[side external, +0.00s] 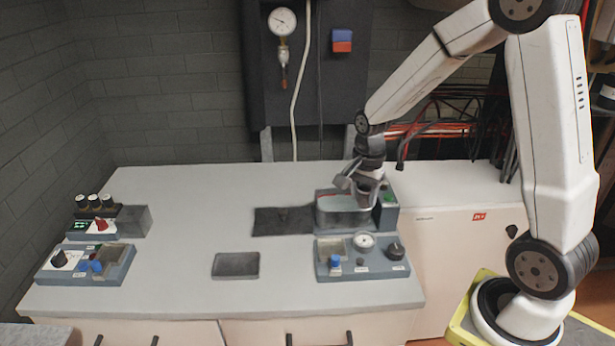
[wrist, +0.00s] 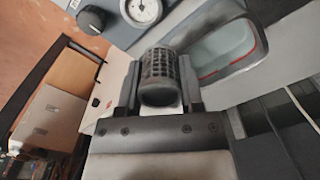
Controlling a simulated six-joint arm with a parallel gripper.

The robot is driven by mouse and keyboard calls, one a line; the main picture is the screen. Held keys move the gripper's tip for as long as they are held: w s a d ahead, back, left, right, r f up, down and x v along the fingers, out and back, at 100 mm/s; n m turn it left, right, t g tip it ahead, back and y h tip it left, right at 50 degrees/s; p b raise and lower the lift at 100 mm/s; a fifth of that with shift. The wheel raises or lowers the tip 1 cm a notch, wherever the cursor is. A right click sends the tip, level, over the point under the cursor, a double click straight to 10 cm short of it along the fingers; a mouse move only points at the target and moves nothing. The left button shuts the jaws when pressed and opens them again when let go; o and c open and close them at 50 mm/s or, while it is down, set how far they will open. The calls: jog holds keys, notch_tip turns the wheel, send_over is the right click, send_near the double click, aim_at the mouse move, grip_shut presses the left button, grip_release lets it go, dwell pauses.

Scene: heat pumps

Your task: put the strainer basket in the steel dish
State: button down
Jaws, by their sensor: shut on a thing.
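The strainer basket (wrist: 158,72) is a dark mesh cylinder in the wrist view. My gripper (wrist: 160,92) is shut on it, with one finger on each side. In the side view my gripper (side external: 364,190) is above the right end of the open grey tank unit; the basket cannot be made out there. A shallow grey rectangular dish (side external: 236,265), which looks like the steel dish, lies flat near the front middle of the table, to the left of my gripper. I see nothing in it.
The tank unit (side external: 342,212), with a red line inside, stands below my gripper. A control panel (side external: 362,262) with a gauge and knobs is in front of it. A dark mat (side external: 275,221) lies left of the tank. More control units (side external: 88,262) stand far left. The table's middle left is clear.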

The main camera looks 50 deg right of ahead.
jog(key=w+a+f+n, duration=0.2)
jog(key=w+a+f, duration=0.1)
jog(key=w+a, duration=0.8)
jog(key=n, duration=0.2)
send_over(237, 267)
notch_tip(237, 267, down, 5)
jog(key=shift+r, duration=0.1)
jog(key=shift+f, duration=1.75)
jog(key=shift+f, duration=1.25)
jog(key=shift+c, duration=0.7)
grip_release()
